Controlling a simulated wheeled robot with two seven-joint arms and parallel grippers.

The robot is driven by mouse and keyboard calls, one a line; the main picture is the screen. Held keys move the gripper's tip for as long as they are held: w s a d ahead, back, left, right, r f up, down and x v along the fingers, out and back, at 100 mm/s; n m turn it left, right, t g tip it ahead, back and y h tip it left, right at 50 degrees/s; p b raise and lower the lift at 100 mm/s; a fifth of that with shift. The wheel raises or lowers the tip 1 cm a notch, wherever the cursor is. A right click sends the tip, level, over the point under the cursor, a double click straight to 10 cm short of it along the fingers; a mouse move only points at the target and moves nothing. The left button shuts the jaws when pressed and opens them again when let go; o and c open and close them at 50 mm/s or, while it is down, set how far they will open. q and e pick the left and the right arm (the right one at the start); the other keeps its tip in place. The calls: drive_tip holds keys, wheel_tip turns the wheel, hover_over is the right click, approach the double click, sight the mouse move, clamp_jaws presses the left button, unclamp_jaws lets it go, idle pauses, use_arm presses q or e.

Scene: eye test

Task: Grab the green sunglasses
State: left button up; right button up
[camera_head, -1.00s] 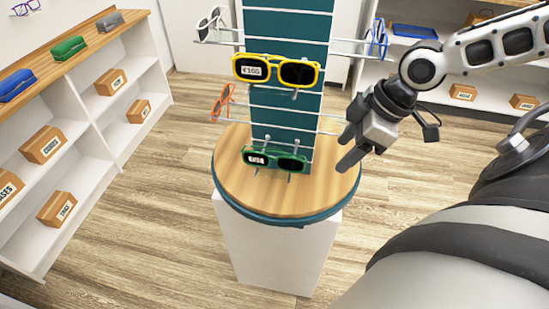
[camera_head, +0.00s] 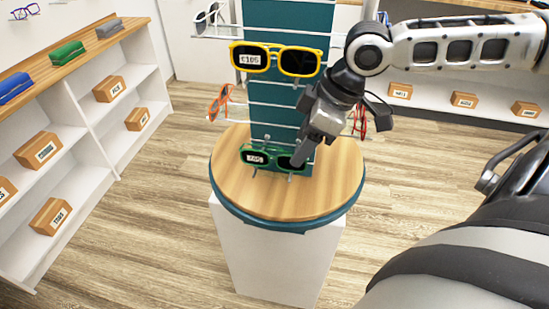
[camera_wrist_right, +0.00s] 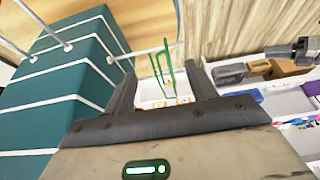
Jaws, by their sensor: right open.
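The green sunglasses (camera_head: 247,151) rest on pegs low on the front of the teal display column, just above the round wooden top. A white price label sits on the left lens. My right gripper (camera_head: 304,148) is at their right end and hides part of that side. In the right wrist view, the green sunglasses (camera_wrist_right: 158,70) show edge-on between the two spread fingers. The gripper is open, and I cannot tell whether a finger touches them. My left gripper is not in view.
Yellow sunglasses (camera_head: 322,62) hang directly above on the teal column (camera_head: 262,108). Orange glasses (camera_head: 215,101) hang at the left side, and red glasses (camera_head: 361,122) hang behind my gripper at the right. The round wooden top (camera_head: 285,203) is bare in front.

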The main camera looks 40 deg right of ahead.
sight(274, 155)
drive_tip(key=b+x, duration=0.2)
drive_tip(key=x, duration=0.1)
drive_tip(key=shift+s+d+f, duration=0.1)
drive_tip(key=shift+d+f, duration=0.1)
drive_tip(key=shift+f, duration=0.05)
drive_tip(key=shift+w+a+f+b, duration=0.25)
drive_tip(key=shift+a+f+b, duration=0.05)
drive_tip(key=shift+f+b, duration=0.05)
drive_tip(key=c, duration=1)
